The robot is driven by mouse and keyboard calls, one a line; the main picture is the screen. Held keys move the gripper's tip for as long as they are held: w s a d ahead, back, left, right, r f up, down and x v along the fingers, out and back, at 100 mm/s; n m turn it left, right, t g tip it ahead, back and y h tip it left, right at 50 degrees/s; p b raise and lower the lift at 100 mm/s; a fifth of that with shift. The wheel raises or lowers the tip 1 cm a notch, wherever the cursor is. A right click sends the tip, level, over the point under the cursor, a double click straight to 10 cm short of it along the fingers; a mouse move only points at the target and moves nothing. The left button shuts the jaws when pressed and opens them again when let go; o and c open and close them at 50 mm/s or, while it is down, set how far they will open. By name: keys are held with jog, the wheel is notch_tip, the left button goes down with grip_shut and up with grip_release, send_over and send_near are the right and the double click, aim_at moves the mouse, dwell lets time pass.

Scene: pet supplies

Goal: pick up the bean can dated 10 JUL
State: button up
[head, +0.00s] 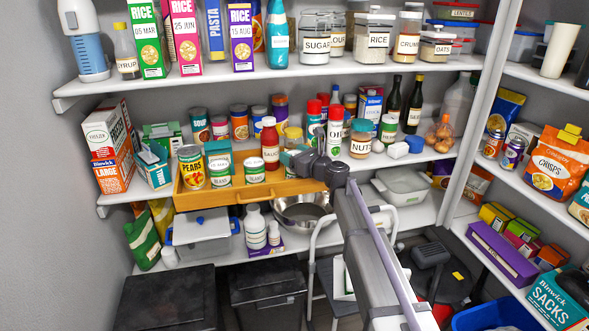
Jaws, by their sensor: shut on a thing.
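Two short green-and-white bean cans stand in a shallow wooden tray (250,193) on the middle shelf. The left bean can (222,174) is in front of a teal item; the right bean can (254,169) is nearer my gripper. Their dates are too small to read. My gripper (293,160) is at the tray's right end, right of the second bean can. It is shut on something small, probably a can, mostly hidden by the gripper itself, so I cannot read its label.
A pears can (191,166) stands at the tray's left end. A red sauce bottle (270,143) and a yellow-lidded jar (293,137) are behind. A nuts jar (360,138) stands right of my gripper. The upper shelf (270,74) hangs above; a metal bowl (302,209) sits below.

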jog(key=shift+c, duration=0.8)
jog(key=shift+r, duration=0.1)
notch_tip(320, 180, up, 10)
jog(key=p, duration=1)
